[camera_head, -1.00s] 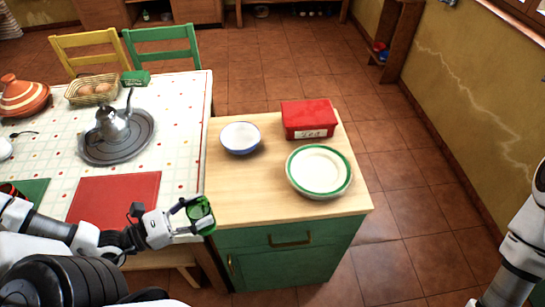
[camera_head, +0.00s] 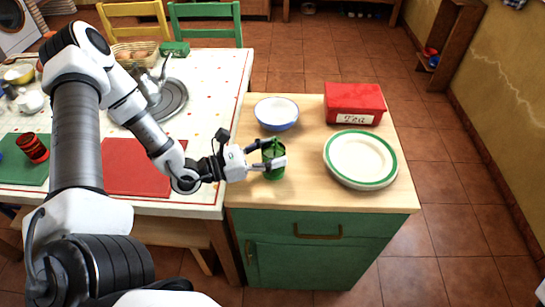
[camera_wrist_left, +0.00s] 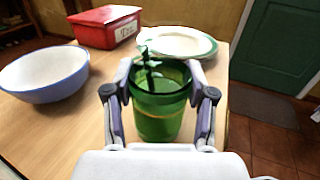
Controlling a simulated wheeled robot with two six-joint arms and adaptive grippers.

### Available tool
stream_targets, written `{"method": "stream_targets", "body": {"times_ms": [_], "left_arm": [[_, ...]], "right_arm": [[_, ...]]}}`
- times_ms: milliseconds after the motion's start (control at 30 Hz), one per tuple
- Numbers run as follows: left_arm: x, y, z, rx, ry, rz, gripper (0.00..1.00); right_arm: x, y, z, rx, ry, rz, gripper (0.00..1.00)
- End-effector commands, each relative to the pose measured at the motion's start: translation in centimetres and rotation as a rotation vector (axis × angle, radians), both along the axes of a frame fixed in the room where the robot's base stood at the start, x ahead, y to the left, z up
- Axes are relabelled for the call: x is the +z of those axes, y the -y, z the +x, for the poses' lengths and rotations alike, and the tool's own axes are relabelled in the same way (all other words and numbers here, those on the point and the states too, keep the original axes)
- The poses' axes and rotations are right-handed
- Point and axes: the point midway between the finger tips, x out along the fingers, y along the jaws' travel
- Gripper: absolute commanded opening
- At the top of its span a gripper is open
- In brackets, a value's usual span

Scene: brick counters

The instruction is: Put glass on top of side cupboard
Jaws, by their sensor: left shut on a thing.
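A green glass (camera_head: 272,158) is upright at the left part of the wooden top of the green side cupboard (camera_head: 310,198). My left gripper (camera_head: 272,162) is shut on the glass, its fingers on either side of it. In the left wrist view the glass (camera_wrist_left: 160,105) sits between both fingers, over the wooden top. I cannot tell for sure whether its base touches the top. My right gripper is not in view.
On the cupboard top stand a blue-rimmed white bowl (camera_head: 276,113), a red tea box (camera_head: 354,103) and green-rimmed plates (camera_head: 361,158). The dining table (camera_head: 215,85) adjoins on the left, with a red mat (camera_head: 140,168) and a red glass (camera_head: 33,148).

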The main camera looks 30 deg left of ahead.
Motion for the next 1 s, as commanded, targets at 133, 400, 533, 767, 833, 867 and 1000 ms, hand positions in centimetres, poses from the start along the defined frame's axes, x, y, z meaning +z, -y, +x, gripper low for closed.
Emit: {"method": "stream_targets", "body": {"times_ms": [133, 400, 533, 767, 833, 867, 1000], "left_arm": [[-0.6, 0.0, 0.0, -0.001, 0.002, -0.001, 0.15], [-1.0, 0.0, 0.0, 0.000, 0.002, -0.001, 0.15], [-0.9, 0.0, 0.0, -0.001, 0.001, -0.001, 0.80], [-0.9, 0.0, 0.0, -0.001, 0.001, -0.001, 0.80], [-0.7, 0.0, 0.0, -0.001, 0.001, -0.001, 0.80], [-0.5, 0.0, 0.0, -0.001, 0.001, -0.001, 0.80], [-0.3, -0.8, -0.8, 0.005, 0.000, -0.004, 0.80]], "right_arm": [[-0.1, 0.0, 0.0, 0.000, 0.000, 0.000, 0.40], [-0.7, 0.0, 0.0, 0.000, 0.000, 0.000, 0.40], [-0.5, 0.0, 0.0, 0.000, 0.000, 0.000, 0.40], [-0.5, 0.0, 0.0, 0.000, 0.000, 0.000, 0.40], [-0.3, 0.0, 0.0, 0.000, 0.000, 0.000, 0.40], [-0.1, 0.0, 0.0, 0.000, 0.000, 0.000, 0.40], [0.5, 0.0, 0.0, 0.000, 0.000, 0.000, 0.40]]}}
